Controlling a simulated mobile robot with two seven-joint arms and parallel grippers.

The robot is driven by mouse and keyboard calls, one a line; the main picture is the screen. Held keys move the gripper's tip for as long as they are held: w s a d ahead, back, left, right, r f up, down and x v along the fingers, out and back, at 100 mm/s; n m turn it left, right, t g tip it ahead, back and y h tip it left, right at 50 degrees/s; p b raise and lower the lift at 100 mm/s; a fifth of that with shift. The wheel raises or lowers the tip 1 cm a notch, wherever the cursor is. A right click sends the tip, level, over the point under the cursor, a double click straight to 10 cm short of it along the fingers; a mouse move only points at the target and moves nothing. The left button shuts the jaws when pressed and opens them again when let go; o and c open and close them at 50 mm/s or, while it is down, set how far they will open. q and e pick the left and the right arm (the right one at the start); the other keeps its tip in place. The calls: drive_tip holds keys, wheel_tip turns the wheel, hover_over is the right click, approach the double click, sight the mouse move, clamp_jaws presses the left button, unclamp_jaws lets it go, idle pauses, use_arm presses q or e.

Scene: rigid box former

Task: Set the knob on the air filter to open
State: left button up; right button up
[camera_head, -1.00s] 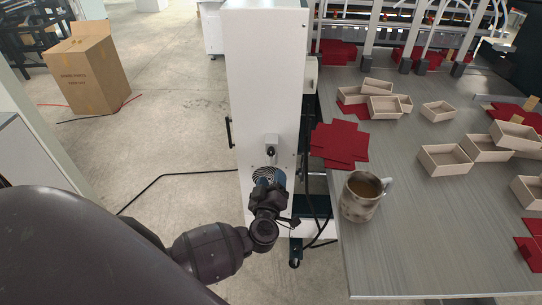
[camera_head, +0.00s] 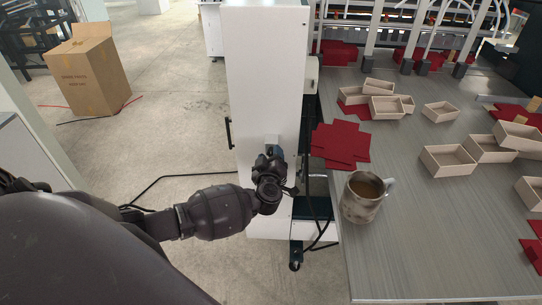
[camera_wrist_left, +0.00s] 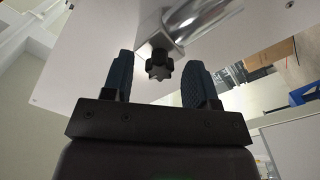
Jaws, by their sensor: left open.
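The air filter's black lobed knob (camera_wrist_left: 159,65) shows in the left wrist view, under a metal block on the white cabinet panel (camera_wrist_left: 110,35). My left gripper (camera_wrist_left: 160,80) is open, with one blue-padded finger on each side of the knob and visible gaps to both. In the head view my left gripper (camera_head: 271,165) is in front of the white cabinet (camera_head: 262,70), just below the small grey filter fitting (camera_head: 271,142). There the knob is hidden behind the gripper and wrist. The knob's setting cannot be read. My right gripper is not in view.
To the right is a grey table (camera_head: 400,230) with a mug (camera_head: 363,197) near its left edge, open boxes (camera_head: 447,160) and red blanks (camera_head: 341,144). A cardboard box (camera_head: 88,70) stands on the floor at left. Dark cables hang beside the cabinet.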

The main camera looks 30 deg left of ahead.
use_arm(q)
drive_tip(key=shift+w+a, duration=0.15)
drive_tip(key=shift+w, duration=0.1)
